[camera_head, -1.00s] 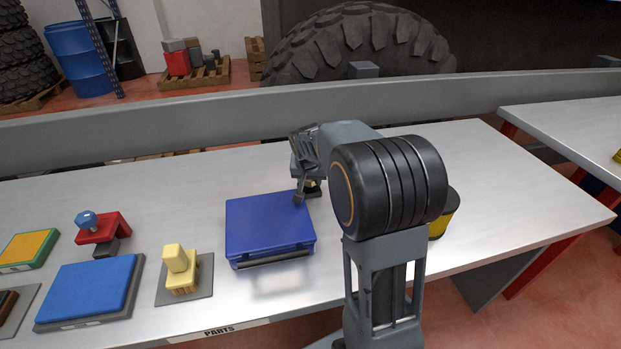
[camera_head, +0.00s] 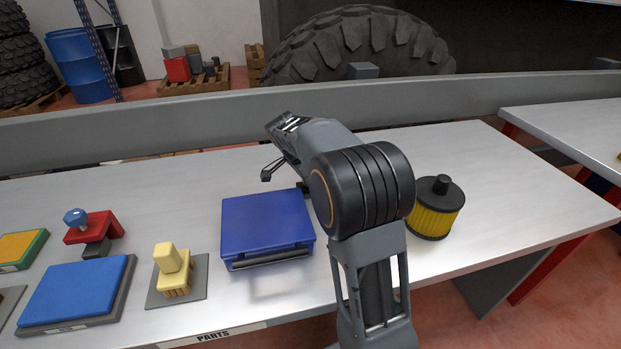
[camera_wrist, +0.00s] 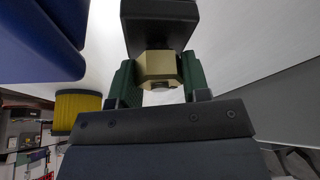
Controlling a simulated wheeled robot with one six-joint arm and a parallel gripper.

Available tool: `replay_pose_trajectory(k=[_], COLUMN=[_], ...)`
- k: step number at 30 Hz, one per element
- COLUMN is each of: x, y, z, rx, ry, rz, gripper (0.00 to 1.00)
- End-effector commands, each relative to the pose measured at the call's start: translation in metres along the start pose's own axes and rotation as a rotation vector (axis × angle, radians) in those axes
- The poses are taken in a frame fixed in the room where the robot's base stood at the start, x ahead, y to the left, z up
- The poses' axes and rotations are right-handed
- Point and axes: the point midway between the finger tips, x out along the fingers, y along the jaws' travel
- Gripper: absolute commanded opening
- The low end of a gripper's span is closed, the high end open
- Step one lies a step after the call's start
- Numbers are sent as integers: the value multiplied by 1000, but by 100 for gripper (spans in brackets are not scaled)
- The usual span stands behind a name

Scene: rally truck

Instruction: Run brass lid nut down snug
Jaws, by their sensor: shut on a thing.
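My gripper (camera_head: 270,165) is behind the blue box (camera_head: 265,222) in the head view, and its jaws are partly hidden there. In the wrist view, the green jaws of my gripper (camera_wrist: 158,85) are shut on the brass nut (camera_wrist: 158,68), one on each side of it. A black block (camera_wrist: 160,22) shows just beyond the nut; I cannot tell whether they are joined. The nut cannot be made out in the head view. The yellow filter with a black top and knob (camera_head: 437,208) stands on the bench right of my arm.
The blue box also shows at the left of the wrist view (camera_wrist: 45,45). A cream block part (camera_head: 172,270), a blue pad (camera_head: 78,290) and a red bracket with a blue knob (camera_head: 95,226) sit on the bench to the left. A grey rail (camera_head: 200,124) runs behind the bench.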

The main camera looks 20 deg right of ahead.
Motion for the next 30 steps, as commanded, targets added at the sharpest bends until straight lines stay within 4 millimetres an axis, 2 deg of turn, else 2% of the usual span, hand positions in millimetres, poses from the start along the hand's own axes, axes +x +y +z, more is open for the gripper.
replay_pose_trajectory(k=[18, 30], x=[-6, -6], y=[-1, 0], z=[-3, -3], rx=[544, 841], ry=[1, -1], rz=[214, 337], gripper=[19, 19])
